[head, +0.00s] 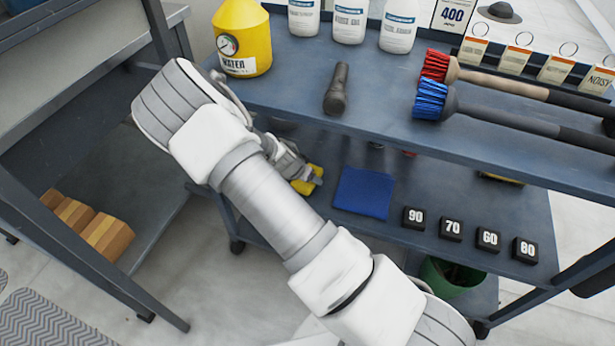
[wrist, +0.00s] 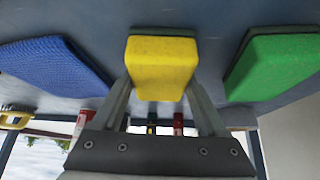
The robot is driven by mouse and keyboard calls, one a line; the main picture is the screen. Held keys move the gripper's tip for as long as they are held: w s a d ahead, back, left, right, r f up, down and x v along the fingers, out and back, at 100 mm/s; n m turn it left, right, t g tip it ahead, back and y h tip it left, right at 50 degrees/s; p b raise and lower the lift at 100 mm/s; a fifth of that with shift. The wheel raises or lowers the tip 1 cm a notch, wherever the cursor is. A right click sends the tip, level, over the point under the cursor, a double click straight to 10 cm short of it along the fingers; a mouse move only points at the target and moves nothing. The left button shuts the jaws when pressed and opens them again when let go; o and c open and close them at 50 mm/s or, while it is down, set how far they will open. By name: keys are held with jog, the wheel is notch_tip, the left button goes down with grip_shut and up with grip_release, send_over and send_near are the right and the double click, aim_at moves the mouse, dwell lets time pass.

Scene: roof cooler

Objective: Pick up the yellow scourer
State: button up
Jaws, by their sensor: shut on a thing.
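The yellow scourer (wrist: 163,65) is a thick block between the two fingers of my gripper (wrist: 160,92) in the wrist view. The fingers are shut on its sides. In the head view the yellow scourer (head: 303,186) shows only in part at the lower shelf, left of the blue cloth (head: 362,193). My arm and gripper (head: 312,178) cover the rest. I cannot tell whether the scourer touches the shelf.
In the wrist view, the blue cloth (wrist: 55,65) lies left of the scourer and a green scourer (wrist: 272,66) right. Black number blocks (head: 450,229) stand right of the cloth. The upper shelf (head: 300,90) overhangs, with a yellow water jug (head: 243,38), a dark torch (head: 337,88) and brushes (head: 432,98).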

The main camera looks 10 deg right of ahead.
jog(key=shift+r+p, duration=0.35)
jog(key=shift+r, duration=0.3)
notch_tip(320, 180, up, 2)
jog(key=shift+r+p, duration=0.25)
jog(key=shift+p, duration=0.5)
jog(key=s+a+p, duration=0.2)
jog(key=s+a, duration=0.4)
jog(key=s+a+p, duration=0.2)
jog(key=s+a, duration=0.4)
jog(key=shift+s+a+f, duration=0.2)
jog(key=shift+s+a, duration=0.15)
